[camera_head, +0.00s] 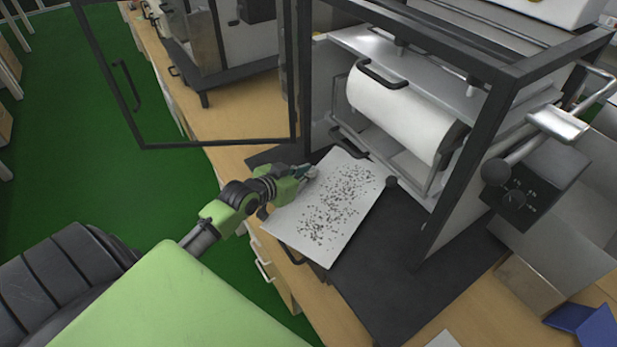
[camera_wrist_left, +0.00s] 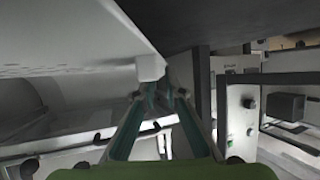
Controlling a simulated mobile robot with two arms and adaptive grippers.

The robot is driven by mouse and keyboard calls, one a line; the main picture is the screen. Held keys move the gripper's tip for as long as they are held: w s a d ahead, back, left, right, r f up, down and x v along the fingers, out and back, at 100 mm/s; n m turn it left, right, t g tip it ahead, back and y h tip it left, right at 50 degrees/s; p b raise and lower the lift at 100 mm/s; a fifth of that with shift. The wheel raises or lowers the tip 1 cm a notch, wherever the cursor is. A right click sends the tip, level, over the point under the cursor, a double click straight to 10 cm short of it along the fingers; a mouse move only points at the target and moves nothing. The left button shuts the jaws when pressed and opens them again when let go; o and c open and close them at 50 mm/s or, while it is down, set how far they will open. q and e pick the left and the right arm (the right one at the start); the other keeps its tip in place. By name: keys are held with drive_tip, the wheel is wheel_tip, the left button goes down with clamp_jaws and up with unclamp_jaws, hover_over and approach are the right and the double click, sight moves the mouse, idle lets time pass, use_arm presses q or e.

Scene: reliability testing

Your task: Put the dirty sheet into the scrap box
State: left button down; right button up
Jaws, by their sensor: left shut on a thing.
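The dirty sheet (camera_head: 335,207) is a white sheet with many dark specks, lying tilted at the front of the open machine. My left gripper (camera_head: 307,171) is at the sheet's upper left edge and is shut on it. In the left wrist view, the fingers (camera_wrist_left: 163,88) come together at a small white tab on the pale sheet (camera_wrist_left: 75,35). A grey box-like thing (camera_head: 578,235) stands at the right; I cannot tell whether it is the scrap box. My right gripper is not in view.
The machine's dark frame (camera_head: 455,190) and white roller (camera_head: 400,115) stand right behind the sheet. Its framed door (camera_head: 215,145) is swung open to the left. A dark mat (camera_head: 385,275) lies in front on the wooden bench. A blue object (camera_head: 590,325) is at the lower right.

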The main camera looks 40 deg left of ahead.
use_arm(q)
drive_tip(key=shift+f, duration=1.2)
drive_tip(key=c, duration=2.1)
unclamp_jaws()
drive_tip(key=shift+c, duration=0.2)
drive_tip(key=shift+o, duration=0.2)
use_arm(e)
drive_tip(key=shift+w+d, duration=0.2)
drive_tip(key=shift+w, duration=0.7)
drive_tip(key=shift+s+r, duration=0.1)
